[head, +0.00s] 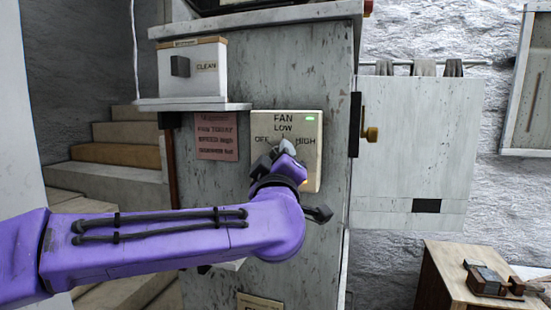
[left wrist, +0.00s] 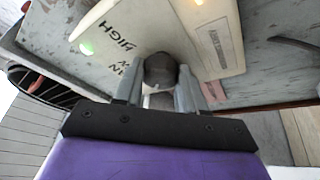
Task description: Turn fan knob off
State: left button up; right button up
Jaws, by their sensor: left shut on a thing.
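The fan panel (head: 314,160) is a cream plate on the grey cabinet's front, marked FAN, OFF at left, LOW at top and HIGH at right. A small green light (head: 310,118) glows at its upper right. My left gripper (head: 277,156) is at the panel's middle and covers most of the knob in the head view. In the left wrist view, the dark round fan knob (left wrist: 161,68) sits between the two grey fingers, which are shut on it. The panel (left wrist: 125,25) also shows there. I cannot tell which mark the knob points at. My right gripper is not in view.
A white box marked CLEAN (head: 205,85) stands on a ledge above left. A pink notice (head: 217,137) hangs left of the panel. A brass knob (head: 371,134) juts out at right. A wooden stand (head: 445,275) is at lower right; stairs (head: 110,180) rise at left.

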pick_arm(q)
jog(key=shift+r+n+g+y+p, duration=0.25)
jog(key=shift+n+y, duration=0.2)
jog(key=shift+n, duration=0.85)
jog(key=shift+n+g+y+p, duration=0.15)
jog(key=shift+n+g+y, duration=0.25)
jog(key=shift+n, duration=0.9)
jog(key=o, duration=1.1)
jog(key=shift+c, duration=0.2)
jog(key=shift+f, duration=0.1)
jog(key=shift+s, duration=0.1)
jog(key=s+f+b, duration=0.1)
jog(key=s+b, duration=0.3)
jog(key=s, duration=0.6)
jog(key=shift+s+d+f, duration=0.15)
jog(key=shift+f, duration=0.2)
